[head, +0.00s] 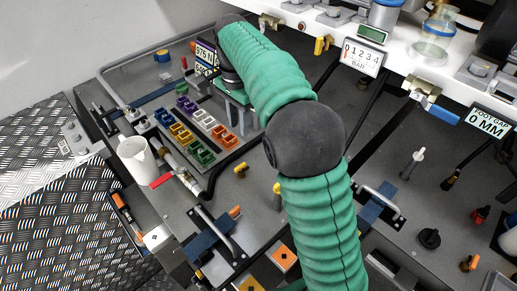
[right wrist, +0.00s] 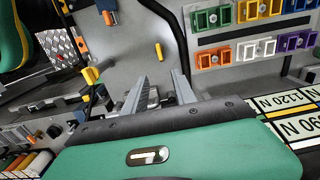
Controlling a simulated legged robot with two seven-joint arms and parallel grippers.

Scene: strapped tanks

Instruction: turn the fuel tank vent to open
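My right gripper shows in the right wrist view (right wrist: 160,90), with its two grey fingers apart and nothing seen between them. No part is clearly marked as the fuel tank vent. A yellow handle (right wrist: 91,75) stands left of the fingers in the right wrist view, apart from them. A small yellow peg (right wrist: 158,52) lies beyond the fingers. In the head view a yellow knob (head: 241,169) stands left of my arm. My left gripper is not seen.
Coloured blocks (head: 200,125) stand in rows on the panel. A white jug (head: 137,155) and a red lever (head: 160,181) are at the left. A blue-handled valve (head: 436,108) and a gauge card (head: 362,57) are at the right. Strapped blue bars (head: 208,235) cross the front.

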